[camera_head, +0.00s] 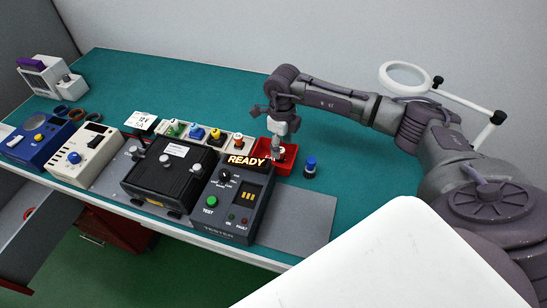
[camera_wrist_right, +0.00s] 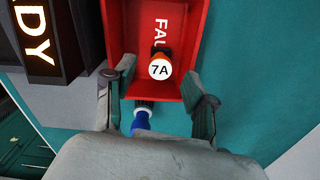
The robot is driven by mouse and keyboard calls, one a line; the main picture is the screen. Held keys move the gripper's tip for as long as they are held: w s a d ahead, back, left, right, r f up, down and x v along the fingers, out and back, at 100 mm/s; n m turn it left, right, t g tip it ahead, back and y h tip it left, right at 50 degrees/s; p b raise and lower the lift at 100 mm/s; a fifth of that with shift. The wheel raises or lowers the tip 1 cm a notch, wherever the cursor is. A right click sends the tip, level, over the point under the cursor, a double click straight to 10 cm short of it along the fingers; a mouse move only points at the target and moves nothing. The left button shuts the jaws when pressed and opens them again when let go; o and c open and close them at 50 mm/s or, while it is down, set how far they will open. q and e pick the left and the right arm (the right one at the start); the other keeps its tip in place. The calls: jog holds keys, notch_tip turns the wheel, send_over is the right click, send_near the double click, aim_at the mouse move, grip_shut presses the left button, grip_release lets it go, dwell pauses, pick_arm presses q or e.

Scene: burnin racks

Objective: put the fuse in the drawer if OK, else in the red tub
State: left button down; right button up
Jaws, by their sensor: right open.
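The orange fuse (camera_wrist_right: 162,62) with a white top marked "7A" stands inside the red tub (camera_wrist_right: 190,20). The tub's floor label is partly hidden and begins "FAU". In the head view the red tub (camera_head: 289,170) stands right of the tester (camera_head: 225,200), whose display reads "READY". My right gripper (camera_head: 276,147) is low over the tub, and the fuse is partly hidden there. In the wrist view my right gripper (camera_wrist_right: 158,100) is open, with its fingers apart and nothing between them touching the pads. My left gripper is not in view.
A blue-topped piece (camera_head: 310,165) stands on the mat right of the tub. Several coloured fuses stand in a white rack (camera_head: 205,139) behind a black box (camera_head: 165,172). A red cabinet (camera_head: 115,230) is under the bench. The green mat (camera_head: 360,180) is clear at the right.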

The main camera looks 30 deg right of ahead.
jog(key=shift+r, duration=0.15)
notch_tip(320, 180, up, 12)
dwell(0.4)
jog(key=shift+f, duration=0.25)
